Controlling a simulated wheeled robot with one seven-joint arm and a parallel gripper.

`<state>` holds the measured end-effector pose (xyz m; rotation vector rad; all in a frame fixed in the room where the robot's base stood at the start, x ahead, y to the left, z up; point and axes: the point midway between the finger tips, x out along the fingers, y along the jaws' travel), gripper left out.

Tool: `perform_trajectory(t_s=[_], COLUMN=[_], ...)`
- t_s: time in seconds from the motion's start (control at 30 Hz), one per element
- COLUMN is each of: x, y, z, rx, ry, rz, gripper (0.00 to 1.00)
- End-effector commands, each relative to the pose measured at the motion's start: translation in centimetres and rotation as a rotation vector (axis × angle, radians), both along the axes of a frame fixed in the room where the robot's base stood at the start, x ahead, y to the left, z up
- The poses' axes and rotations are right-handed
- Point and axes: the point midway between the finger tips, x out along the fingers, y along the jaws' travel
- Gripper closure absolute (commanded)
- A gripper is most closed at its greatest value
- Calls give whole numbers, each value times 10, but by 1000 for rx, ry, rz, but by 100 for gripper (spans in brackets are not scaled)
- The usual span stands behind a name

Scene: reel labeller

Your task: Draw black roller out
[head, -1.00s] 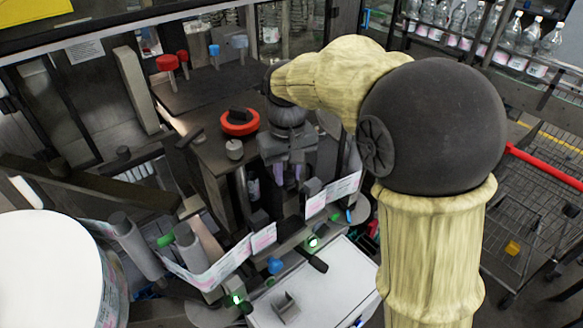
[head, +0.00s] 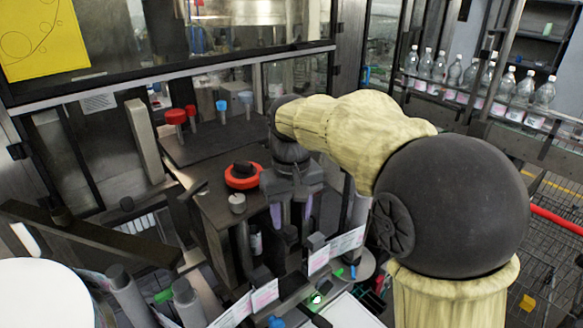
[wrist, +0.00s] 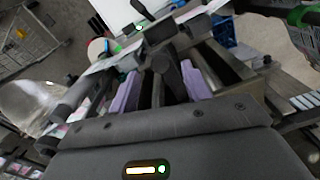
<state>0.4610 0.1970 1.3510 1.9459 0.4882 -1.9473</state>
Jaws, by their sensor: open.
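My gripper (head: 292,222) points down over the labelling machine, beside its dark top plate. Its two lilac-padded fingers are apart, and they show in the wrist view (wrist: 162,80) too. A dark, round-ended part (wrist: 160,58), which looks like the black roller, shows between and beyond the fingertips in the wrist view. I cannot tell whether it is within the finger gap or below it. No contact with it is visible. In the head view the fingers and machine parts largely hide that spot.
The label web (head: 345,244) runs close by the gripper, past grey rollers (head: 188,300). A white reel (head: 45,290) is at lower left. A red disc with a black knob (head: 242,177) sits on the machine top. Red and blue knobs stand behind. Bottles (head: 455,78) line the conveyor at right.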

Motion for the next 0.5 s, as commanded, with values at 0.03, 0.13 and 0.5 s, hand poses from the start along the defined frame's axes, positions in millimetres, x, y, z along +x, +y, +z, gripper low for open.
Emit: perform_trajectory(t_s=[0.03, 0.13, 0.5], x=[1, 1, 1], y=[0, 1, 0], z=[10, 29, 94], rx=[3, 2, 1], ry=[-5, -4, -3], rz=[0, 0, 0], gripper=[52, 52, 52])
